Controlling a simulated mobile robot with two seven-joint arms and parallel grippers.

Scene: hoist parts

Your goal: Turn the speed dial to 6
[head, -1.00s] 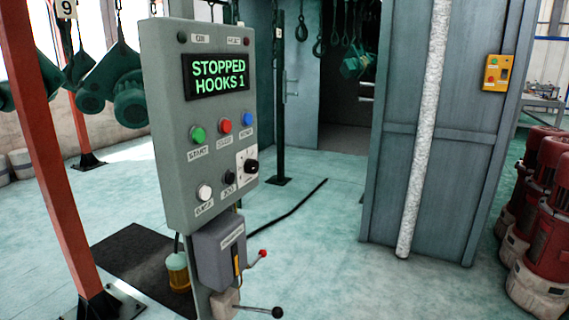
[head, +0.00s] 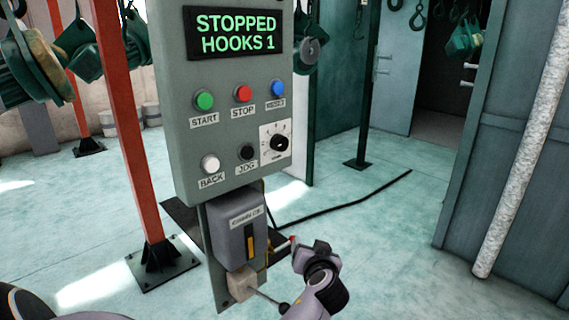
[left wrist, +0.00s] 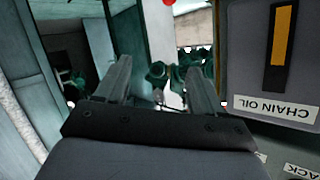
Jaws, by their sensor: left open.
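The speed dial (head: 281,143) is a black knob on a white scale plate at the lower right of the grey control panel (head: 180,110). Its scale marks are too small to read, so I cannot tell its setting. The panel's screen (head: 236,32) reads STOPPED, HOOKS 1. My left gripper (head: 312,254) is below and right of the dial, apart from it, beside the lower box. In the left wrist view my left gripper (left wrist: 160,78) has its two fingers spread with nothing held between them. The dial does not show there. My right gripper is not in view.
START (head: 204,101), STOP (head: 242,93), RESET (head: 278,88), BACK (head: 210,163) and JOG (head: 247,152) buttons surround the dial. The chain oil box (head: 237,222) is below the panel and close in the left wrist view (left wrist: 270,60). A red post (head: 122,120) stands left.

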